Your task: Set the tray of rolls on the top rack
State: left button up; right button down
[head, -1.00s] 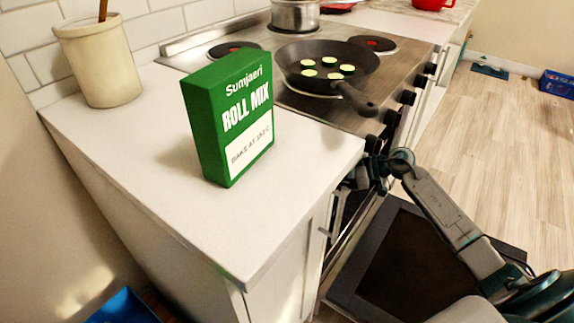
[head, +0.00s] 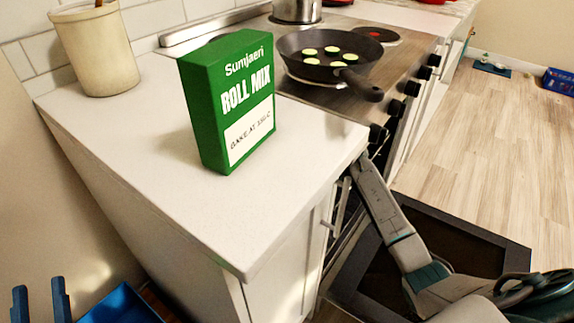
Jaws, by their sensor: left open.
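The tray of rolls does not show in the head view, and neither does the top rack. The oven door (head: 445,245) is lowered open at the right, and the oven's inside is hidden by the counter and my right arm. My right arm reaches toward the oven opening, and its gripper is hidden behind the counter's edge. My left gripper (head: 39,285) shows at the bottom left corner with two blue fingers apart and nothing seen between them.
A green roll mix box (head: 228,103) stands on the white counter (head: 150,165). A pan (head: 330,62) with green slices and a pot (head: 297,10) sit on the stove. A blue container (head: 122,306) is low at the left.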

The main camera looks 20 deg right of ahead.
pick_arm(q)
jog(key=shift+r, duration=0.1)
pick_arm(e)
jog(key=shift+f, duration=0.2)
jog(key=shift+f+p, duration=0.15)
jog(key=shift+p, duration=0.2)
jog(key=shift+f, duration=0.2)
jog(key=c, duration=1.2)
grip_release()
pick_arm(q)
notch_tip(320, 180, down, 5)
jog(key=g, duration=0.3)
jog(key=shift+w, duration=0.15)
